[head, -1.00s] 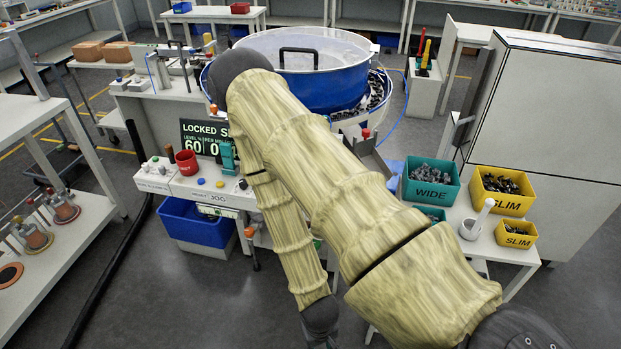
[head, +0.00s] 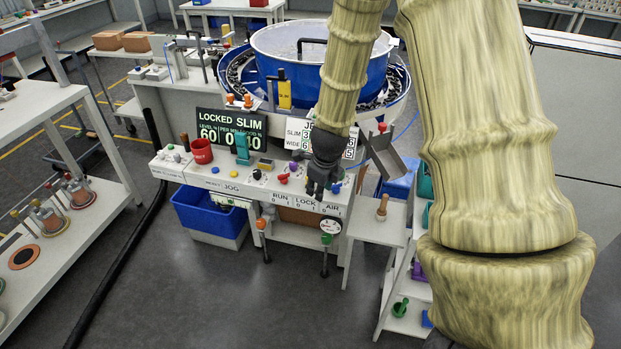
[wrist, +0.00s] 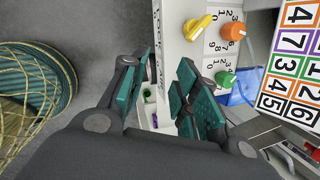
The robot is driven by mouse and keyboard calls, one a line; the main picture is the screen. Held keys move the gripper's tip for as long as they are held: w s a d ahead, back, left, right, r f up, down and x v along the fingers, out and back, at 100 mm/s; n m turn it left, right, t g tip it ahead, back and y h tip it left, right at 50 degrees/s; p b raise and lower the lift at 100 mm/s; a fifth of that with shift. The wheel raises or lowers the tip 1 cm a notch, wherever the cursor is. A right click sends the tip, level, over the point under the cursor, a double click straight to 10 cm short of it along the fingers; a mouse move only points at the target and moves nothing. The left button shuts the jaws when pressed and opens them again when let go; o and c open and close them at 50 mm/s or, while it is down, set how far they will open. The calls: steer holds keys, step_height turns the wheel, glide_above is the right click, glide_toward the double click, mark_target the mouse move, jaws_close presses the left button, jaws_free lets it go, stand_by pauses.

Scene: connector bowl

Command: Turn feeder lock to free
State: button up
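The feeder bench front carries the labels RUN, LOCK and AIR; the LOCK label (head: 305,204) is just below my gripper (head: 319,188). I cannot tell which control is the feeder lock, as my gripper covers part of this panel. The dark display (head: 231,132) behind the controls reads LOCKED SLIM. In the wrist view my gripper (wrist: 168,88) has its teal finger pads apart, with nothing held between them. A yellow knob (wrist: 200,27), an orange knob (wrist: 232,31) and a green knob (wrist: 226,78) lie beyond the right-hand finger, apart from it.
A blue-sided feeder bowl (head: 284,85) stands behind the panel. A red cup (head: 201,152) and a teal upright part (head: 242,150) stand left of my gripper. A metal chute (head: 388,158) is to the right. A blue bin (head: 207,212) sits below the bench; open floor lies in front.

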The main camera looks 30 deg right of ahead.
steer(key=w+d+r+m+t, duration=0.1)
steer(key=w+d+r+m, duration=0.1)
steer(key=w+r+m, duration=0.4)
steer(key=shift+n+y, duration=0.3)
steer(key=shift+y, duration=0.1)
steer(key=shift+s+f+p+x, duration=0.15)
steer(key=shift+s+p+x, duration=0.15)
steer(key=shift+x, duration=1.2)
steer(key=shift+s+f+p+x, duration=0.15)
steer(key=shift+s+x, duration=0.15)
steer(key=shift+x, duration=1.15)
steer(key=shift+s+f+p+x, duration=0.1)
steer(key=shift+s+p+x, duration=0.2)
steer(key=shift+x, duration=1.2)
steer(key=shift+a, duration=0.1)
jaws_close()
